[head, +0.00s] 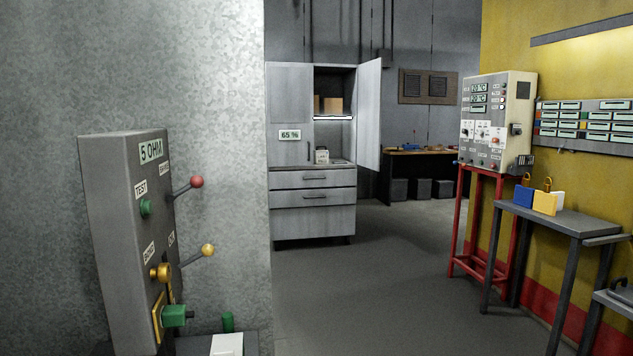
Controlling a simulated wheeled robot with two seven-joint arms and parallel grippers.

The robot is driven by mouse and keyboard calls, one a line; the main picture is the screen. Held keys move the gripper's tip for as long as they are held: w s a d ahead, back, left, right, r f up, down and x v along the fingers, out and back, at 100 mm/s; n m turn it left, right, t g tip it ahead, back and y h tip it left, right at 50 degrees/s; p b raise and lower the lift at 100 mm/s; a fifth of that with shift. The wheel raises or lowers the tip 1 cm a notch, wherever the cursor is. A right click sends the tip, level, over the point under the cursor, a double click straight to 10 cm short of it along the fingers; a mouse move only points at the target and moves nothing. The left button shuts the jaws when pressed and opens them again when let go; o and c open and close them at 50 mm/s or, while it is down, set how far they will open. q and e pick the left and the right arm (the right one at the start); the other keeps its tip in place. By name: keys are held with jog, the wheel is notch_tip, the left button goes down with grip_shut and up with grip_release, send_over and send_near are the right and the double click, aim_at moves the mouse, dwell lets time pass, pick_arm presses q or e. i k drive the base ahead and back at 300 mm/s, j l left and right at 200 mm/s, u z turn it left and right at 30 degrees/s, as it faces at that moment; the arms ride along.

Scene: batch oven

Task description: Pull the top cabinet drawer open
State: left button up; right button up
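The grey cabinet (282,217) stands at the back, left of the middle in the head view. Its top drawer (335,179) is a wide grey front with a dark bar handle and looks shut. A second drawer (290,198) with a similar handle is below it and also looks shut. Above, the cabinet's right door (368,115) stands open, showing a lit compartment with brown boxes. Neither of my grippers shows in the head view.
A galvanised wall and a grey "5 OHM" panel (115,215) with levers fill the left foreground. A red-framed control unit (487,130) and grey side table (565,222) stand right. The floor (380,270) between is clear.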

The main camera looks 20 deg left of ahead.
aim_at(278, 179)
jog(key=i+l, duration=0.1)
jog(key=l, duration=0.3)
jog(key=i+l, duration=0.1)
jog(key=l, duration=0.3)
jog(key=i+l+u, duration=0.15)
jog(key=i+l, duration=0.3)
jog(key=i+l+u, duration=0.15)
jog(key=i+l, duration=0.25)
jog(key=i+u, duration=0.2)
jog(key=i, duration=0.4)
jog(key=i+u, duration=0.15)
jog(key=i, duration=0.4)
jog(key=i+l+u, duration=0.2)
jog(key=i, duration=0.4)
jog(key=i+l+u, duration=0.15)
jog(key=i, duration=2.1)
jog(key=i+j, duration=0.1)
jog(key=i, duration=2.1)
jog(key=l+z, duration=0.05)
jog(key=l, duration=0.05)
